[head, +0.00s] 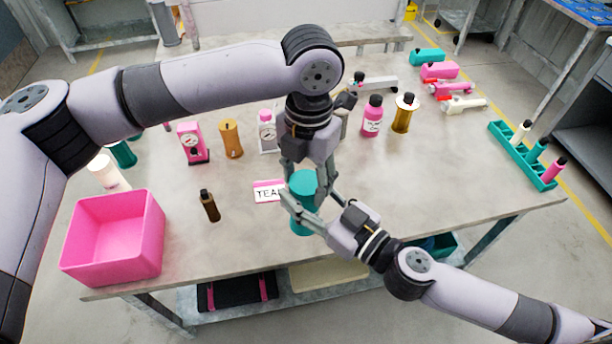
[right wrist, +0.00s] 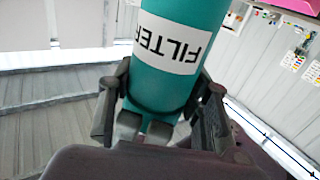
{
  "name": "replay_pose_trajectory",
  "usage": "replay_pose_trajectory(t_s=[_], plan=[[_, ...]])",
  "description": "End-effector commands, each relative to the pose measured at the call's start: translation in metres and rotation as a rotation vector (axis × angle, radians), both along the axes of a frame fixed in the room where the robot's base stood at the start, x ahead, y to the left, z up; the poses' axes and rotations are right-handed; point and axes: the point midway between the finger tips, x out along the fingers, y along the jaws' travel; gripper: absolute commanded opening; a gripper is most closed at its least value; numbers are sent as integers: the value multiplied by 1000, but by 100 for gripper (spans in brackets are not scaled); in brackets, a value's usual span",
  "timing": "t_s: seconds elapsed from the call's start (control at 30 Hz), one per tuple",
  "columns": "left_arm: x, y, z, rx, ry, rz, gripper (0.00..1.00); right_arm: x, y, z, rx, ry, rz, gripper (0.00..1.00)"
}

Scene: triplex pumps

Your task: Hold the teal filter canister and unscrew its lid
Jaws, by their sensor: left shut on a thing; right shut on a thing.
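The teal filter canister (head: 301,227) stands upright near the front middle of the table. My right gripper (head: 311,208) comes in from the right and is shut around its body. In the right wrist view the teal canister (right wrist: 180,80) with its white "FILTER" label sits between the fingers of the right gripper (right wrist: 160,105). My left gripper (head: 307,178) points down from above and is shut on the teal lid (head: 303,182) at the canister's top. The seam between lid and body is hidden by the fingers.
A "TEAL" card (head: 268,192) lies just left of the canister. A pink bin (head: 113,240) stands at the front left, with a small dark bottle (head: 210,206) beside it. Pink and amber bottles stand behind. A green rack (head: 522,160) is at the right.

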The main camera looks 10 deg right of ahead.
Motion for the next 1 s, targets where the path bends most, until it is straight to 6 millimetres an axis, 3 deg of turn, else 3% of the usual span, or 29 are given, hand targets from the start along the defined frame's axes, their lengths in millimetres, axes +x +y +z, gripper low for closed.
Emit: replay_pose_trajectory(t_s=[0.37, 0.7, 0.97, 1.0], plan=[[0, 0, 0, 1, -1, 1, 14, 0, 0, 1, 0, -1, 0, 0], [0, 0, 0, 3, -6, 250, 14, 0, 0, 1, 1, -1, -1, 0], [0, 0, 0, 2, -6, 263, 14, 0, 0, 0, 1, 0, -2, 0], [0, 0, 0, 2, -6, 262, 48, 0, 0, 0, 1, 0, -2, 0]])
